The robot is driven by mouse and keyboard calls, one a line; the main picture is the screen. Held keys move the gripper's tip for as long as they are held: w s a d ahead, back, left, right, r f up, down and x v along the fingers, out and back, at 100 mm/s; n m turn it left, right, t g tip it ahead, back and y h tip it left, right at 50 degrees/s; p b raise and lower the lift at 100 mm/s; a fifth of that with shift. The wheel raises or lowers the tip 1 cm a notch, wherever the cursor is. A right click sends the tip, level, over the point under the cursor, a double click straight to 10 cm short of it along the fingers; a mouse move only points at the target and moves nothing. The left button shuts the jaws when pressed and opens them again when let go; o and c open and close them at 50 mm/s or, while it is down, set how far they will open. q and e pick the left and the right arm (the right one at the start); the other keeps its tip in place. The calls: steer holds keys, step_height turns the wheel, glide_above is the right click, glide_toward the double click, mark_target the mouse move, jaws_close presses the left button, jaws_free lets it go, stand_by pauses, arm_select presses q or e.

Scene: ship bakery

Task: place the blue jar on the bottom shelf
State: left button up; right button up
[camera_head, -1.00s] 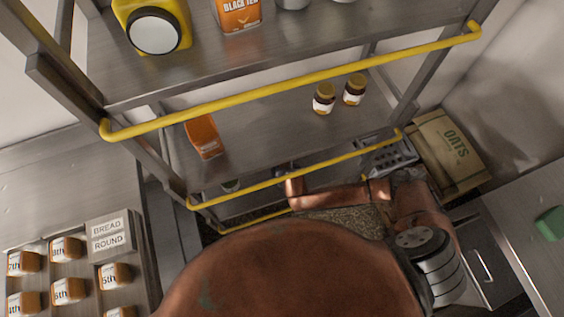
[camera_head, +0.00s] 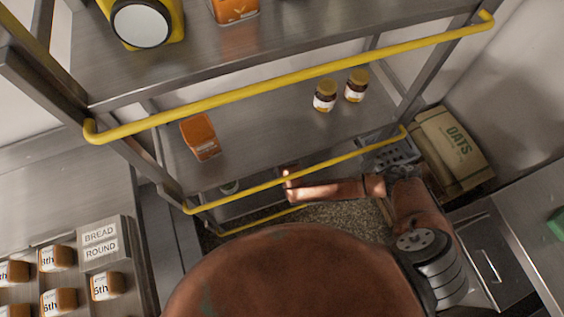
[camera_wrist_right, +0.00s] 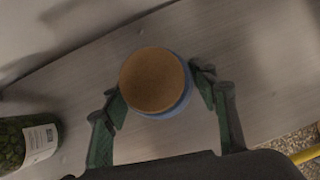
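The blue jar (camera_wrist_right: 183,106) has a round cork-brown lid and is seen from above in the right wrist view. The green fingers of my right gripper (camera_wrist_right: 158,92) lie against both sides of it, so the gripper looks shut on it. The jar appears upright over a grey metal shelf (camera_wrist_right: 262,75); whether its base touches the shelf is hidden. In the head view my right arm reaches in at the low shelf (camera_head: 238,208), and the gripper and blue jar are hidden there. My left gripper is not in view.
A green-filled jar (camera_wrist_right: 28,143) stands on the same shelf, left of the blue jar. Yellow rails (camera_head: 300,172) run along the shelf fronts. The middle shelf holds an orange box (camera_head: 201,137) and two small jars (camera_head: 325,95). An oats sack (camera_head: 452,148) stands at right.

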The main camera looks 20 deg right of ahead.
steer(key=o, duration=0.3)
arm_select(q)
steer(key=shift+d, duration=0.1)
arm_select(e)
steer(key=shift+o, duration=0.2)
steer(key=shift+s+r+p, duration=0.2)
steer(key=shift+r+p, duration=0.1)
steer(key=shift+r, duration=0.2)
steer(key=p+v, duration=0.2)
steer(key=v, duration=0.3)
steer(key=shift+s+a+f, duration=0.1)
steer(key=shift+s, duration=0.05)
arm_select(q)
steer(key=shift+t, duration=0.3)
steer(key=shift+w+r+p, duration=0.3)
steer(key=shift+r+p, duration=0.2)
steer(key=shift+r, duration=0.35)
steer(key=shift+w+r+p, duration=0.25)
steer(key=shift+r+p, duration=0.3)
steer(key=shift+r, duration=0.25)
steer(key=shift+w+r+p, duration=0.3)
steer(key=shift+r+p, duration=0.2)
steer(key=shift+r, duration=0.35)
arm_select(e)
steer(key=s+a, duration=0.1)
steer(key=s, duration=1)
steer(key=shift+f, duration=0.35)
steer(key=shift+s+a, duration=0.1)
steer(key=shift+a, duration=0.05)
